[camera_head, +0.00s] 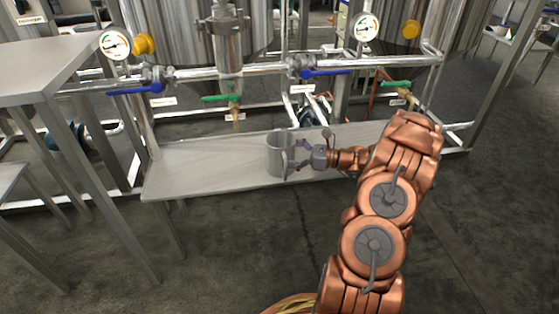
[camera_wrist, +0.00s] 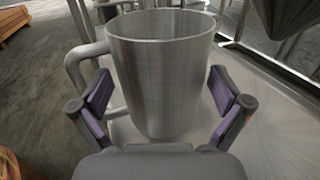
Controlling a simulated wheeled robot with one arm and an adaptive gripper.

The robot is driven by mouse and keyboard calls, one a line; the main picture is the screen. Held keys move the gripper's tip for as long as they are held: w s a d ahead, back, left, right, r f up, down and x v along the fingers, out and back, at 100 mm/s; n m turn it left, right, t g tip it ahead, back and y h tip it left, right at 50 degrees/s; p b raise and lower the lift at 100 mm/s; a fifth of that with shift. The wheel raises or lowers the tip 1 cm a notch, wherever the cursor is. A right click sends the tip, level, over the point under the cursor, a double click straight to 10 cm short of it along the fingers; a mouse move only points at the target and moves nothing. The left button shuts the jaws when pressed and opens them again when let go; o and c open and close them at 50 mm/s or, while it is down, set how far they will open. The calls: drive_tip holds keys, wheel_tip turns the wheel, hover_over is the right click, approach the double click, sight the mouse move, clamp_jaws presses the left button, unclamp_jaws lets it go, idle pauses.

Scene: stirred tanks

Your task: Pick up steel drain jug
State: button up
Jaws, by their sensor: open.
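The steel drain jug (camera_head: 277,155) stands upright on a pale shelf (camera_head: 190,177) in front of the tanks. My gripper (camera_head: 297,155) reaches it from the right in the head view. In the wrist view the jug (camera_wrist: 160,75) fills the middle, between the two open fingers of my gripper (camera_wrist: 163,95). The purple finger pads stand on either side of the jug, with a gap visible at the right. The jug's handle (camera_wrist: 76,65) sticks out to the left in the wrist view, close to the left finger. The jug's base is partly hidden by my gripper.
Pipes with blue-handled valves (camera_head: 325,72) and green-handled taps (camera_head: 222,98) run above and behind the shelf. A grey metal table (camera_head: 45,70) stands at the left. The shelf left of the jug is clear, and open floor (camera_head: 240,240) lies in front.

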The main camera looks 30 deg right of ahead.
sight(274, 150)
drive_tip(key=b+x, duration=0.1)
drive_tip(key=x, duration=0.1)
drive_tip(key=b+x, duration=0.1)
drive_tip(key=shift+w+a+f, duration=0.25)
drive_tip(key=shift+w+f, duration=0.05)
drive_tip(key=shift+f, duration=0.05)
drive_tip(key=shift+w+a+r+b, duration=0.2)
drive_tip(key=shift+w+a+b, duration=0.2)
drive_tip(key=shift+w, duration=0.1)
drive_tip(key=c, duration=1)
drive_tip(key=shift+o, duration=0.2)
drive_tip(key=shift+r, duration=0.1)
